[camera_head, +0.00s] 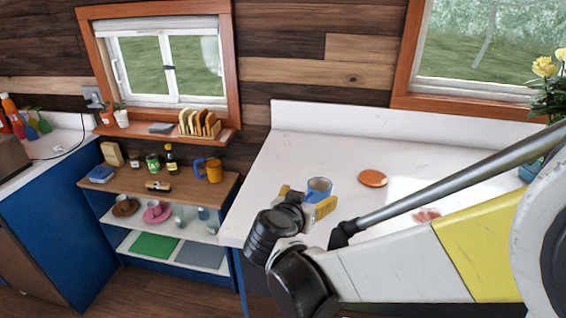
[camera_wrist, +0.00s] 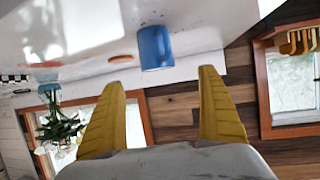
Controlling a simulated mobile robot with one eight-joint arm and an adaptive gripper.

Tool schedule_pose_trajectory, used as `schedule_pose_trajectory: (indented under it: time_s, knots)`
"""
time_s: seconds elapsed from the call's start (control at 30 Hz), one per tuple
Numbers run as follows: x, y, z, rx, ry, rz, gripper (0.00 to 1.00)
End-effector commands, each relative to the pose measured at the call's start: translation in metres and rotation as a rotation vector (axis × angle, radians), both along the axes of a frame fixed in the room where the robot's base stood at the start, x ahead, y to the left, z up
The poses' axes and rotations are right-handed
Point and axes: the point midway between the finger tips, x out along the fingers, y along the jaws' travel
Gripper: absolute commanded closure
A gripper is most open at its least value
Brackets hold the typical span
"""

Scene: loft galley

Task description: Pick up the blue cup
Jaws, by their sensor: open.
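The blue cup (camera_head: 319,187) stands on the white counter near its left front part, with its open top showing in the head view. In the wrist view the blue cup (camera_wrist: 154,47) appears upside down, ahead of the fingertips and roughly between them. My gripper (camera_head: 307,205) has yellow fingers and is beside the cup on its near side; it hides the cup's lower part in the head view. In the wrist view my gripper (camera_wrist: 162,78) is open, with nothing between its fingers.
An orange-brown round disc (camera_head: 373,178) lies on the counter (camera_head: 300,150) right of the cup. A reddish patterned item (camera_head: 426,215) lies farther right. Yellow flowers (camera_head: 545,75) stand at the right end. A shelf with an orange mug (camera_head: 213,170) is on the left.

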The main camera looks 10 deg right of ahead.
Motion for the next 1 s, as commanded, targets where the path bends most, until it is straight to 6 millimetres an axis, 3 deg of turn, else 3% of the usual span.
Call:
schedule_pose_trajectory:
  time_s: [0.2,0.47,0.73,1.0]
  knots:
    - [0.03,-0.017,-0.017,0.002,-0.001,-0.005,0.13]
    - [0.046,-0.027,-0.024,0.001,0.0,-0.004,0.13]
    - [0.077,-0.046,-0.04,0.001,-0.001,-0.005,0.13]
    - [0.083,-0.048,-0.04,0.0,0.0,-0.001,0.13]
